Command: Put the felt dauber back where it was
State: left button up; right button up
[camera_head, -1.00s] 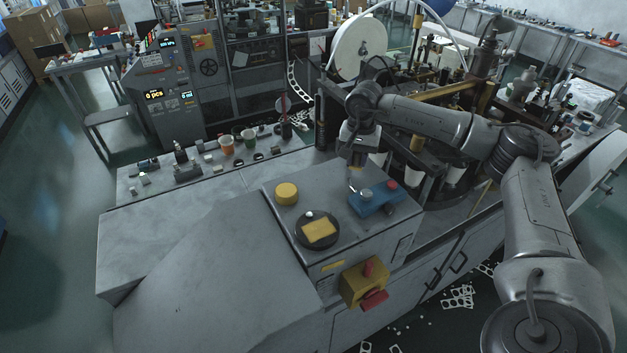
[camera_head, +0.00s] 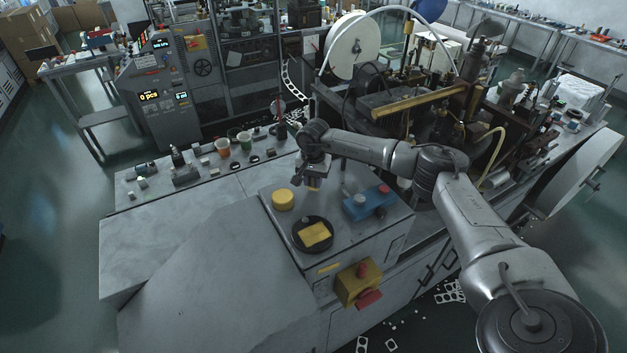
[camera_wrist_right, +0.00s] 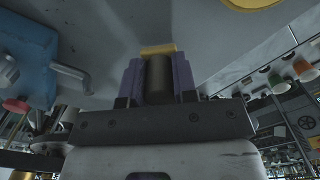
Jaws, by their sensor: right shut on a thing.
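My right gripper (camera_head: 316,176) hangs over the back edge of the grey machine top, between the round yellow knob and the blue block. In the right wrist view its two purplish fingers (camera_wrist_right: 158,82) are shut on a dark brown cylinder with a yellow end, which looks like the felt dauber (camera_wrist_right: 158,72). Whether its end touches the surface cannot be told. A black round dish (camera_head: 298,238) with a yellow pad (camera_head: 315,234) sits in front of the gripper. My left gripper is not in view.
Cups (camera_head: 222,146) and small parts stand on the back bench (camera_head: 215,178). A yellow box (camera_head: 357,284) is on the front face.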

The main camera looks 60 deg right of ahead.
jog(key=shift+f, duration=0.55)
jog(key=shift+f, duration=0.15)
jog(key=o, duration=0.4)
jog(key=shift+f, duration=0.1)
jog(key=o, duration=0.5)
